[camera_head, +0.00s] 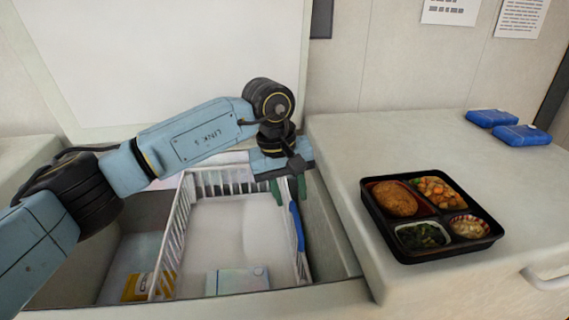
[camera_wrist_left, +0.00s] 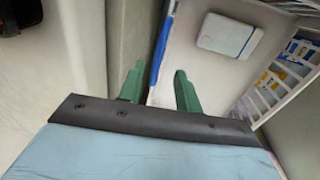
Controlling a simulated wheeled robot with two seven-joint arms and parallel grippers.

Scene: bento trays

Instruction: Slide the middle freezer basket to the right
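The white freezer basket (camera_head: 178,235) sits inside the open chest freezer, with slatted sides. A blue handle strip (camera_head: 297,226) runs along its right wall, and it also shows in the left wrist view (camera_wrist_left: 161,50). My left gripper (camera_head: 288,190) reaches down at the far part of that right wall. In the left wrist view its green fingers (camera_wrist_left: 158,88) stand apart on either side of the wall's line, with a gap visible between them. Whether they touch the wall is unclear. A pale blue-white box (camera_head: 237,281) lies in the basket. My right gripper is not in view.
A yellow package (camera_head: 135,287) lies left of the basket, lower in the freezer. A narrow gap separates the basket from the freezer's right inner wall (camera_head: 335,235). On the right counter are a bento tray (camera_head: 366,208) and two blue packs (camera_head: 522,135).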

